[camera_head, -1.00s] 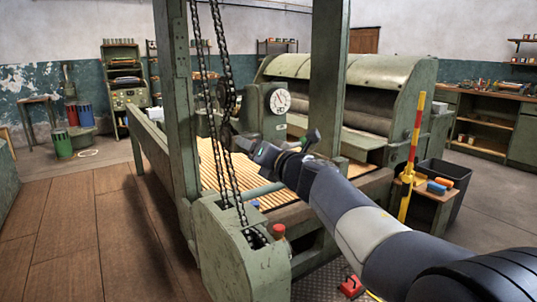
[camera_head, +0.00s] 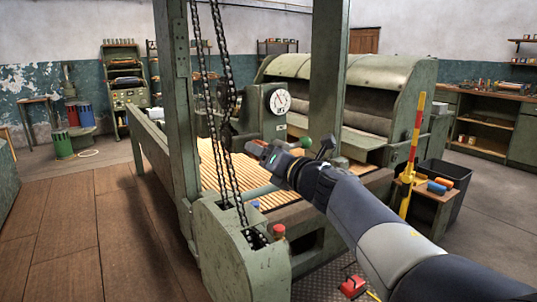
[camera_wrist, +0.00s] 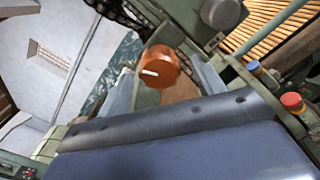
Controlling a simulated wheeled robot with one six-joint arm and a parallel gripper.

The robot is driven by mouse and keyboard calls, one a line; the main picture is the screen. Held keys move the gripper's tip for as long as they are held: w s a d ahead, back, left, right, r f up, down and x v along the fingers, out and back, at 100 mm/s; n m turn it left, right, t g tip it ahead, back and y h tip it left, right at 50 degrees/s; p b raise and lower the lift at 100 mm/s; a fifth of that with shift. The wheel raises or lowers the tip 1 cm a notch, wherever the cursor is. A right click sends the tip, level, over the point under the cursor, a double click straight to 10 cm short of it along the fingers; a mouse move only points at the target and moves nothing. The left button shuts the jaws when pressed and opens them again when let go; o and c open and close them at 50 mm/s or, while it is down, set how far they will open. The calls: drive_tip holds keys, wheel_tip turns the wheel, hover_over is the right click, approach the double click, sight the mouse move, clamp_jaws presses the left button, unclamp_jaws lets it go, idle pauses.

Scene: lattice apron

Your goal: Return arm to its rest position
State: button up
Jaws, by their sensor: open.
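My arm (camera_head: 345,210) reaches from the lower right over the machine's front post area. My gripper (camera_head: 262,152) is at its far end, in front of the round dial and partly hard to make out. In the wrist view my gripper (camera_wrist: 162,64) shows two grey fingers standing apart. A round orange-brown knob-like thing (camera_wrist: 165,72) with a white mark shows between them; I cannot tell whether it touches either finger.
A green post (camera_head: 175,110) and hanging chains (camera_head: 232,130) stand left of my gripper. A green box with a red button (camera_head: 279,230) is below it. The slatted bed (camera_head: 215,165) lies behind. A yellow-red pole (camera_head: 412,155) stands right. Wooden floor at left is clear.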

drive_tip(key=v, duration=0.6)
drive_tip(key=x, duration=1.1)
drive_tip(key=shift+w+a+r+m+p, duration=0.15)
drive_tip(key=shift+m+p, duration=0.35)
drive_tip(key=shift+r+m+p, duration=0.1)
drive_tip(key=shift+m+p, duration=0.6)
drive_tip(key=shift+m, duration=0.5)
drive_tip(key=m+p, duration=0.1)
drive_tip(key=m, duration=0.1)
drive_tip(key=shift+m, duration=0.4)
drive_tip(key=m+p, duration=0.4)
drive_tip(key=m, duration=0.2)
drive_tip(key=shift+p, duration=0.35)
drive_tip(key=m+p, duration=0.3)
drive_tip(key=m, duration=0.1)
drive_tip(key=m+p, duration=0.3)
drive_tip(key=shift+m+p, duration=0.3)
drive_tip(key=shift+m, duration=0.1)
drive_tip(key=m+p, duration=0.2)
drive_tip(key=shift+p, duration=0.35)
drive_tip(key=shift+m, duration=0.5)
drive_tip(key=shift+f, duration=0.2)
